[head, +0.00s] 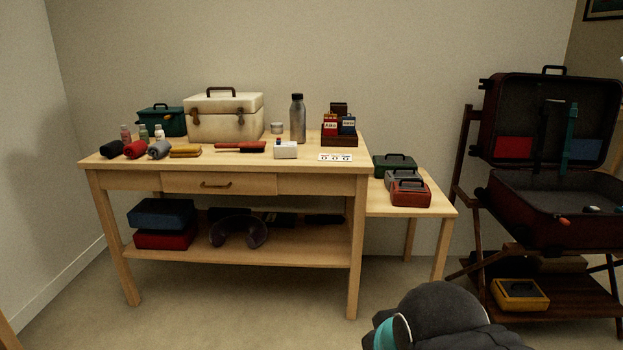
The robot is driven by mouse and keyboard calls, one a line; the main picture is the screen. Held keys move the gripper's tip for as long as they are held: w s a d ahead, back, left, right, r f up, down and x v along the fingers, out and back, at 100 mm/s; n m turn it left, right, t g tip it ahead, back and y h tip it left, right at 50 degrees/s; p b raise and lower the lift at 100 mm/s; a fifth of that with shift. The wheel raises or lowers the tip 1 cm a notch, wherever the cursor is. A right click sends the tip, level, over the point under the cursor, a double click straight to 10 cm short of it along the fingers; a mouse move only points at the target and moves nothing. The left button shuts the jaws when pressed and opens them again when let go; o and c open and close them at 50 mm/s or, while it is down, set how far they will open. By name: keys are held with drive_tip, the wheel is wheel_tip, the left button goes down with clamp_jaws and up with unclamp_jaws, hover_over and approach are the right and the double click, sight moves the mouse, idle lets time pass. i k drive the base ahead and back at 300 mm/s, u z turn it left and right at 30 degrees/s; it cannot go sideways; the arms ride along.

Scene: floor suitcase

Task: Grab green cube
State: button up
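No plain green cube stands out in the head view. A small dark green box with a handle (394,163) sits at the back of the low side table. A larger teal-green case with a handle (160,121) stands at the back left of the main table, partly hidden by the cream case. A dark rounded part of my arm with a teal ring shows at the bottom edge, well in front of both. My gripper's fingers are not visible.
The side table (437,205) also holds grey (401,180) and red (411,194) handled boxes. The main table (115,162) carries a cream case (225,118), a bottle (298,119) and small items. An open suitcase (528,222) stands right. Floor in front is clear.

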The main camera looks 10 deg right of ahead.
sight(382, 164)
drive_tip(key=z, duration=0.85)
drive_tip(key=i, duration=1.8)
drive_tip(key=z, duration=0.5)
